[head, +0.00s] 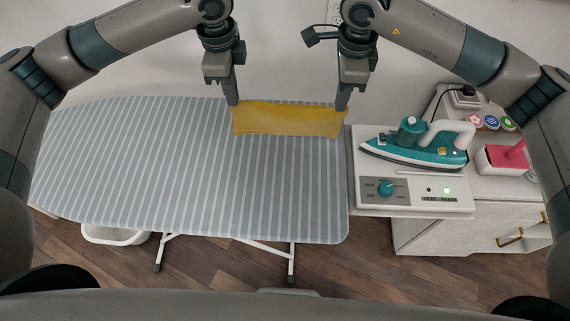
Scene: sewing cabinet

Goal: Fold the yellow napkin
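The yellow napkin (287,119) shows as a wide, short strip at the far edge of the striped ironing board (200,175), towards its right end. My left gripper (232,102) points down at the napkin's far left corner. My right gripper (342,106) points down at its far right corner. The fingers of both grippers look close together, but at this size I cannot tell whether cloth is held between them. I also cannot tell whether the napkin is folded or lifted at its far edge.
A teal iron (415,146) rests on a white control station (408,195) right of the board. A cabinet (490,232) with a pink item (508,155) and several coloured round things stands further right. A white basket (115,235) is under the board. The board's left and front are clear.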

